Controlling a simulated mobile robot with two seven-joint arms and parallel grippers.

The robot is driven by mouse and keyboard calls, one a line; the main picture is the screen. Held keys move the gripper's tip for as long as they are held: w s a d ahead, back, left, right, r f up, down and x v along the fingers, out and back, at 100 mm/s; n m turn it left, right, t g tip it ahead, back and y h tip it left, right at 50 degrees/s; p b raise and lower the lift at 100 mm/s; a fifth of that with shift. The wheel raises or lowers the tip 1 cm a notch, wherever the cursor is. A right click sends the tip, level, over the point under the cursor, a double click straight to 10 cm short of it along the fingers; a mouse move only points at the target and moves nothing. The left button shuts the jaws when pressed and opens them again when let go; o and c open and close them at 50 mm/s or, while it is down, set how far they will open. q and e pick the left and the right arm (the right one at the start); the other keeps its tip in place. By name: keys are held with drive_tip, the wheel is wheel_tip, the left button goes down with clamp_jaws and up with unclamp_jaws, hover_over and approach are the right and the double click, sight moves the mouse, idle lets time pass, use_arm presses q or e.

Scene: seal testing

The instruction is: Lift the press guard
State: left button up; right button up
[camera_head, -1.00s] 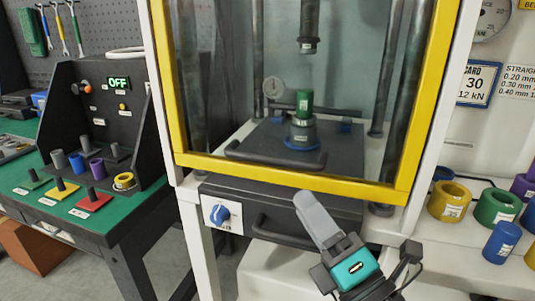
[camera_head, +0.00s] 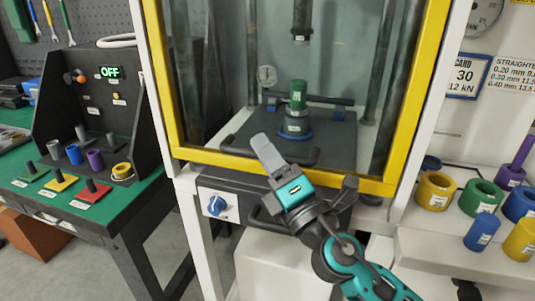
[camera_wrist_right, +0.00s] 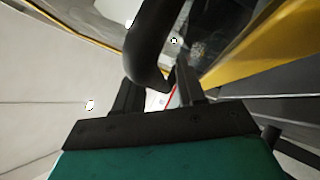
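The press guard (camera_head: 299,169) is a clear panel in a yellow frame on the front of the white press, and it is down. Its yellow frame also shows at the upper right in the right wrist view (camera_wrist_right: 250,45). My right gripper (camera_head: 290,188) is in front of the guard's lower edge in the head view and covers part of it. In the right wrist view its two dark fingers (camera_wrist_right: 157,95) stand apart, with a dark curved handle (camera_wrist_right: 150,45) just ahead of them. I cannot tell whether they touch it. My left gripper is not in view.
Behind the guard a green cylinder (camera_head: 299,94) stands on a grey seat under the press ram (camera_head: 301,22). A control panel (camera_head: 100,90) reading OFF is at left. Coloured rings and cylinders (camera_head: 482,196) sit on the right shelf. A blue knob (camera_head: 217,205) is below the guard.

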clamp_jaws()
idle(0.3)
drive_tip(key=shift+r, duration=0.1)
